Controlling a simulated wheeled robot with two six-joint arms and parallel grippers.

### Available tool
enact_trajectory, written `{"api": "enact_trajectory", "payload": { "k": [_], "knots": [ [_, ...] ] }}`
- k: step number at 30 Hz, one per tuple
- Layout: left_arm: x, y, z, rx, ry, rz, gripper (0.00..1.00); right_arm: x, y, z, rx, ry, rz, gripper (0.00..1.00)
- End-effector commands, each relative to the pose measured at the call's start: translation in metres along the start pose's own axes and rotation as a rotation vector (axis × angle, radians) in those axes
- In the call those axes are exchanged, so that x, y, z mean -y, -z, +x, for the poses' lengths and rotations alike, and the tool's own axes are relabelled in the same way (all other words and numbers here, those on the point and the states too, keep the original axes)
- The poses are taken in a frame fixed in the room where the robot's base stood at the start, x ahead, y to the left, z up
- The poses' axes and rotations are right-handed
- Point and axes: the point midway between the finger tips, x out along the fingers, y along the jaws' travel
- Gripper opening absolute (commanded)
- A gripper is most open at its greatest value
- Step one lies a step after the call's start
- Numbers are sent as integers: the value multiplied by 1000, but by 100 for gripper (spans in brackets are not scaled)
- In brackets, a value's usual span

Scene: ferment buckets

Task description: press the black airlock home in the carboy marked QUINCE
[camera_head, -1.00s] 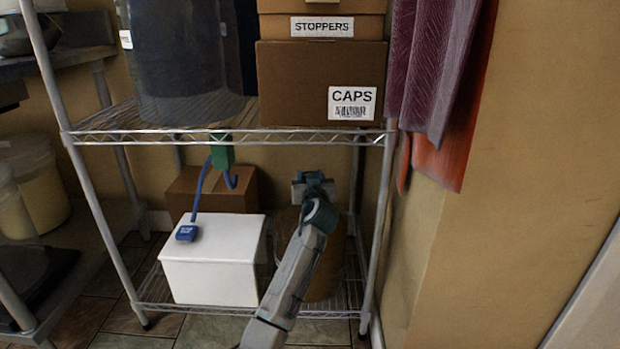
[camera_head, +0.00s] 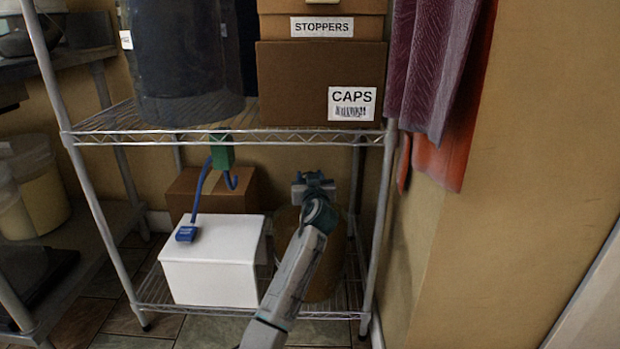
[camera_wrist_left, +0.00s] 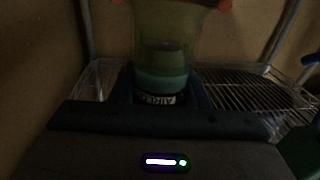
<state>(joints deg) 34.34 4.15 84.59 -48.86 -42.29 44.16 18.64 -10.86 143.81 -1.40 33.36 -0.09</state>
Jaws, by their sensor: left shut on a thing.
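An amber, brownish carboy (camera_head: 330,265) stands on the lower wire shelf, mostly hidden behind my left arm; no QUINCE mark is readable. My left gripper (camera_head: 313,180) is over the top of the carboy in the head view. In the dark left wrist view, the gripper (camera_wrist_left: 160,92) is shut on a small piece with a black band and upside-down white letters, apparently the airlock (camera_wrist_left: 160,98). A translucent yellow-green body shows beyond it. I cannot tell how deep the airlock sits. My right gripper is not in view.
The upper shelf edge (camera_head: 300,137) runs above my gripper. A shelf post (camera_head: 377,230) stands to the right. A CAPS box (camera_head: 290,85) sits above.

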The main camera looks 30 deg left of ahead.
Motion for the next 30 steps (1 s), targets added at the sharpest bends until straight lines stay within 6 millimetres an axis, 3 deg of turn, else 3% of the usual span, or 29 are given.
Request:
{"api": "enact_trajectory", "payload": {
  "k": [18,19,22,23,30],
  "knots": [
    [0,-1,0,6,1,2,15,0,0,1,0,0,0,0],
    [0,-1,0,6,1,2,43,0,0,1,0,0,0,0],
    [0,0,0,5,0,1,63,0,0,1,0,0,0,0],
    [0,0,0,5,0,1,67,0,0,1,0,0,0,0],
    [0,1,0,3,0,1,67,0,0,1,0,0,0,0]
  ]
}}
